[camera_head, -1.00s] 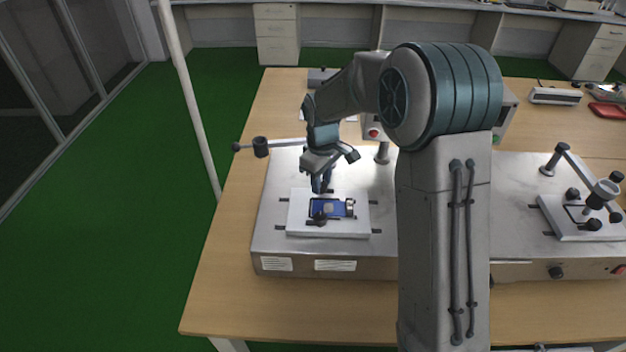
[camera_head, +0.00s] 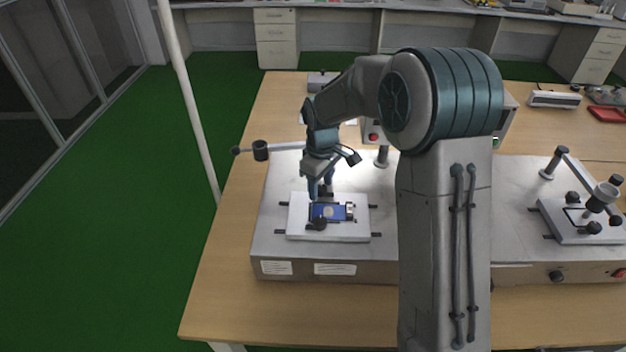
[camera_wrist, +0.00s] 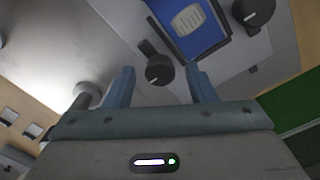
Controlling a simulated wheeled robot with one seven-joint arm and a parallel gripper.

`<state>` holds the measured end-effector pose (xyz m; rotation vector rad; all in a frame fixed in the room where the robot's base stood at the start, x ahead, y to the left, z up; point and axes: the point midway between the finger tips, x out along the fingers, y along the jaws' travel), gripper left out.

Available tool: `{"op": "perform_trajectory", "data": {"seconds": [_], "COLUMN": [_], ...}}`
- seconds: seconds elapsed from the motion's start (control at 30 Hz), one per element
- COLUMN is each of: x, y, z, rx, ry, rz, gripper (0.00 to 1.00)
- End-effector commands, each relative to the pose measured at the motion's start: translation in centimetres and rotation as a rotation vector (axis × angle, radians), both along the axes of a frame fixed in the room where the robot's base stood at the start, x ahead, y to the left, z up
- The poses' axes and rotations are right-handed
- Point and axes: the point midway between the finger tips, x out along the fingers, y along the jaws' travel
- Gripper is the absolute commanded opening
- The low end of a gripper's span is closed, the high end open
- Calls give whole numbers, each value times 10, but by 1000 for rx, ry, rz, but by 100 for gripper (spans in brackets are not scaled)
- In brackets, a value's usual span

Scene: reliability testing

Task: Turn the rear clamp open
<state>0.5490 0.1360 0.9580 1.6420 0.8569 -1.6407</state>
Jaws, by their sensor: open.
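The rear clamp, a black knob (camera_wrist: 159,71) with a short dark arm, shows in the wrist view just beyond and between my fingertips. In the head view it is mostly hidden behind my fingers. My gripper (camera_head: 320,189) is open over the rear edge of the white fixture plate (camera_head: 297,224); its two blue fingers also show in the wrist view (camera_wrist: 162,82). I cannot tell whether they touch the knob. A blue-screened device (camera_head: 336,212) lies on the plate, also in the wrist view (camera_wrist: 189,24). The front clamp knob (camera_head: 319,223) is at its near edge, also upper right in the wrist view (camera_wrist: 254,11).
The plate sits on a metal test machine (camera_head: 275,225) on a wooden table (camera_head: 222,290). A horizontal bar with a black cylinder (camera_head: 260,150) stands behind left of my gripper. A second test station (camera_head: 585,222) is at the right. A pale post (camera_head: 188,100) stands left.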

Motion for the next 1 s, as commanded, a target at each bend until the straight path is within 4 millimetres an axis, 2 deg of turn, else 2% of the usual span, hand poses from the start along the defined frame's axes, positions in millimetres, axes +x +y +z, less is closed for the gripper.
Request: {"op": "perform_trajectory", "data": {"seconds": [0.17, 0.5, 0.7, 0.83, 1.0], "x": [1, 1, 1, 1, 1], "y": [0, 0, 1, 0, 0], "z": [14, 89, 123, 134, 138], "rx": [0, 2, 2, 1, 0], "ry": [-3, -6, -5, -2, 0], "rz": [-1, 0, 0, 0, 0], "gripper": [50, 50, 50, 50, 50]}}
